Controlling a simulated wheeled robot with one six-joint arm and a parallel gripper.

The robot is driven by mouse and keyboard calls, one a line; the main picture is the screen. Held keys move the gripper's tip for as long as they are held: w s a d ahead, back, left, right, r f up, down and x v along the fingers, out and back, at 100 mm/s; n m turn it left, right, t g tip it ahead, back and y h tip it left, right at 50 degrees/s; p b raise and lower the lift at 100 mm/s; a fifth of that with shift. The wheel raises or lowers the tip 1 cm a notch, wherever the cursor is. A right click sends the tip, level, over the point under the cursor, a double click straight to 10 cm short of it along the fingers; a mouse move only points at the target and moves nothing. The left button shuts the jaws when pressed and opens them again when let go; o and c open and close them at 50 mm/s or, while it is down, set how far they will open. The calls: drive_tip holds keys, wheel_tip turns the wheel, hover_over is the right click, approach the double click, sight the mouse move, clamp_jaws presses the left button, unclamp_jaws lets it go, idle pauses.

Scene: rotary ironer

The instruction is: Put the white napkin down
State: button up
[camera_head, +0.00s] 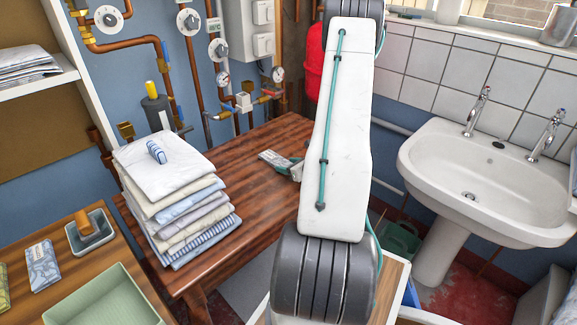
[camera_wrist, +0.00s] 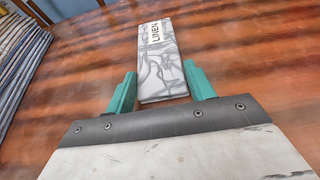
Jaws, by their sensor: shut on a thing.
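The white napkin (camera_wrist: 162,60) is a flat, narrow folded piece with grey marbling and the word LINEN near its far end. My gripper (camera_wrist: 160,70) has its teal fingers on either side of the napkin's near end and is shut on it. The napkin points away from my gripper over the brown wooden table (camera_wrist: 255,60). In the head view the napkin (camera_head: 272,157) is low over the same table (camera_head: 245,185), right of the linen pile. I cannot tell whether it touches the wood. My arm hides part of my gripper there.
A tall pile of folded linen (camera_head: 180,210) with a small blue striped piece (camera_head: 156,152) on top stands left on the table. A front-left counter holds a green tray (camera_head: 100,305) and a blue patterned packet (camera_head: 42,266). A sink (camera_head: 480,180) is at right. Wood around the napkin is clear.

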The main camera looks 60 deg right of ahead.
drive_tip(key=o, duration=1)
drive_tip(key=shift+f, duration=0.1)
